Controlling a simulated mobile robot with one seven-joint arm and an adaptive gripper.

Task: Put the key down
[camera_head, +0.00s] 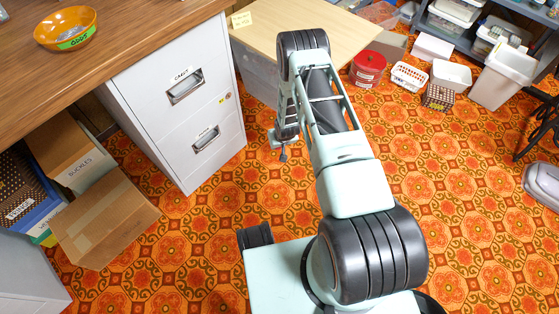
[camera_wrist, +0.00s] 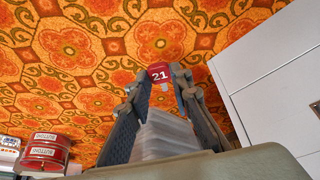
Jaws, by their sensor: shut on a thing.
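The key has a red tag (camera_wrist: 160,73) marked 21, which shows between the fingertips in the wrist view. A small grey part shows just below the tag. My gripper (camera_wrist: 163,82) is shut on the key. In the head view my gripper (camera_head: 282,140) hangs over the patterned floor, just right of the white filing cabinet (camera_head: 182,95). The key is too small there to make out clearly.
A wooden desk top (camera_head: 110,60) holds an orange bowl (camera_head: 66,28) at left. A pale wooden table top (camera_head: 262,25) lies behind my arm. A red tin (camera_head: 367,69) and several white tubs stand at back right.

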